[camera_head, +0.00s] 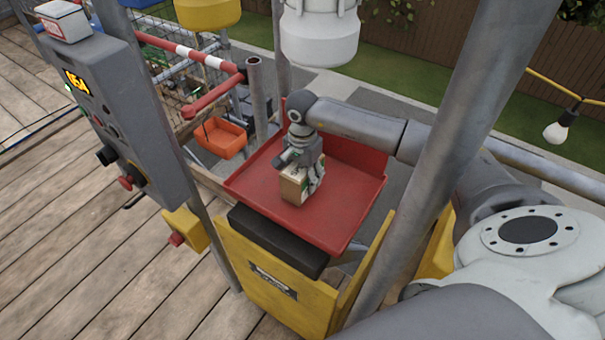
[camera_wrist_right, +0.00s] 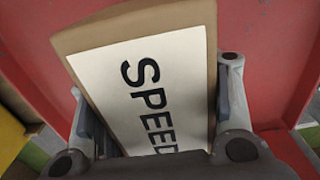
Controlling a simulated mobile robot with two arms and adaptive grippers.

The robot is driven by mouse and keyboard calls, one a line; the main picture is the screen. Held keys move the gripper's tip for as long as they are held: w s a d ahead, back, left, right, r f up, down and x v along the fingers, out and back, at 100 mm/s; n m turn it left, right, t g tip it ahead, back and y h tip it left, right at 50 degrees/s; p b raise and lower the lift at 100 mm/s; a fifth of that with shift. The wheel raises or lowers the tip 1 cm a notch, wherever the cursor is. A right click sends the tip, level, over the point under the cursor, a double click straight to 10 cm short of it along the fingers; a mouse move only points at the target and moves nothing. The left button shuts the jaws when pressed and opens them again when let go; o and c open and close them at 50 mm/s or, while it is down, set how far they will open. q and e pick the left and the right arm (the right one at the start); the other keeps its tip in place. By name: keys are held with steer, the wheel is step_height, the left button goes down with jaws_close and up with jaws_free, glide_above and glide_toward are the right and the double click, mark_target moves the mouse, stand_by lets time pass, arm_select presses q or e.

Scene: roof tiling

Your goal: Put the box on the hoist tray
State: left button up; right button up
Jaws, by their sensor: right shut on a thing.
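The small brown cardboard box (camera_head: 295,187) is at the red hoist tray (camera_head: 331,220), over the middle of its floor. I cannot tell whether the box touches the tray. My right gripper (camera_head: 304,180) reaches down from above and is shut on the box. In the right wrist view the box (camera_wrist_right: 140,22) fills the space between the two fingers (camera_wrist_right: 160,110), with a white label reading "SPEED" facing the camera. The red tray (camera_wrist_right: 275,50) shows behind it. My left gripper is not in view.
A grey control box (camera_head: 135,110) with buttons stands at left. A yellow bin-like panel (camera_head: 270,290) and a black block (camera_head: 278,240) are in front of the tray. A grey post (camera_head: 450,150) rises to its right. An orange bin (camera_head: 221,137) lies beyond. Wooden decking is clear at lower left.

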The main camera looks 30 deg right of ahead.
steer(key=shift+w+f, duration=0.1)
steer(key=shift+f, duration=0.1)
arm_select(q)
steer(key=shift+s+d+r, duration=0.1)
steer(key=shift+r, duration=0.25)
arm_select(e)
steer(key=shift+f, duration=0.2)
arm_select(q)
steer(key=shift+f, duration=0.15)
arm_select(e)
steer(key=o, duration=1.3)
steer(key=shift+f, duration=0.1)
steer(key=shift+c, duration=0.2)
steer(key=shift+r, duration=0.25)
step_height(320, 180, up, 11)
steer(key=b, duration=0.3)
steer(key=shift+f+b, duration=0.2)
steer(key=shift+b, duration=0.1)
steer(key=shift+r, duration=0.6)
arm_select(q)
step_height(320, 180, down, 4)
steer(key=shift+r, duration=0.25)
